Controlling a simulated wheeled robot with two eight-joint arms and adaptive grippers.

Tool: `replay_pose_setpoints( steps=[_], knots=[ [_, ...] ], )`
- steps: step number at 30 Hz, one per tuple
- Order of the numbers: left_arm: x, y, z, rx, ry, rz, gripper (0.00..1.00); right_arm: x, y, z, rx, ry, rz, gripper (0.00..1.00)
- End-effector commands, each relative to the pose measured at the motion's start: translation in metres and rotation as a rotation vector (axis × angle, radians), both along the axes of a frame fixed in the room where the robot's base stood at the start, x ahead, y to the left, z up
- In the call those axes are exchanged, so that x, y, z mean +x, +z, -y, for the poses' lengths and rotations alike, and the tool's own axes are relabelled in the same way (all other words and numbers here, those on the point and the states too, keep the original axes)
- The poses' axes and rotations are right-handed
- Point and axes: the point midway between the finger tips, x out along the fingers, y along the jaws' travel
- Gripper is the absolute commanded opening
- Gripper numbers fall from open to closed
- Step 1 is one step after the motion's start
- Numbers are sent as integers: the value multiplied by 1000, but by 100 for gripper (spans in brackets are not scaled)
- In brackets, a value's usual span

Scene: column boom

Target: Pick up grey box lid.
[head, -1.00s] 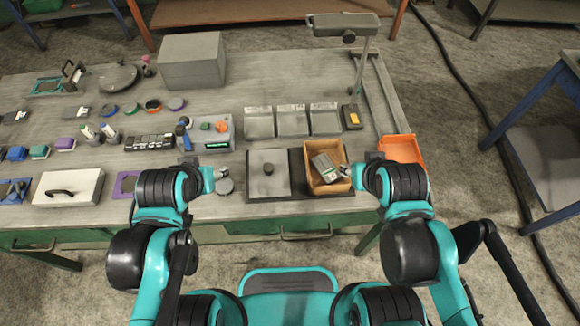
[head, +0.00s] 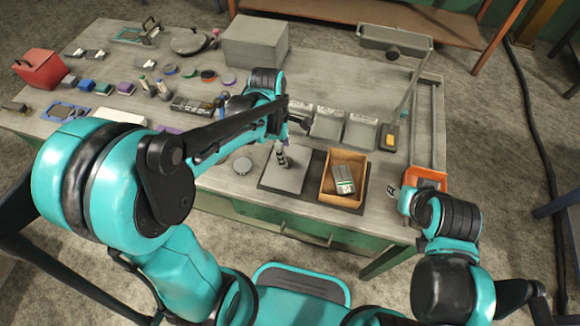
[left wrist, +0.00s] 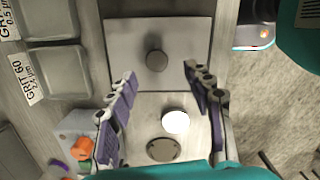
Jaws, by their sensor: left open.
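The grey box lid (head: 288,178) is a flat square plate with a dark round knob in its middle. It lies on the table, left of an open tan box (head: 336,194). In the left wrist view the lid (left wrist: 190,35) shows flat with its knob, ahead of my fingers. My left gripper (head: 289,137) is open and empty over the lid's far part; in the left wrist view its fingertips (left wrist: 160,75) stand either side of the knob in the picture. I cannot tell their height above it. My right gripper (head: 394,192) is at the table's right edge; its opening is unclear.
The tan box holds a grey item (head: 344,180). Grey trays (head: 327,124) stand behind the lid. An orange bin (head: 426,177) is beside my right gripper. A lamp stand (head: 390,135) rises at back right. A round grey disc (head: 242,166) lies left of the lid.

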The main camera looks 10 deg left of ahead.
Motion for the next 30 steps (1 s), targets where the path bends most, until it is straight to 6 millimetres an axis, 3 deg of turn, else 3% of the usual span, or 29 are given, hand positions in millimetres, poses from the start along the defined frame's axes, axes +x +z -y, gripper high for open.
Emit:
replay_pose_setpoints(
  steps=[13,21,27,30],
  knots=[
    [5,-58,6,1,-4,3,51,0,-30,0,0,0,0,39],
    [5,-61,7,1,-4,3,51,0,-30,0,0,0,0,39],
    [5,-61,7,1,-4,3,0,0,-30,0,0,0,0,39],
    [5,-61,7,1,-4,3,0,0,-30,0,0,0,0,39]
  ],
)
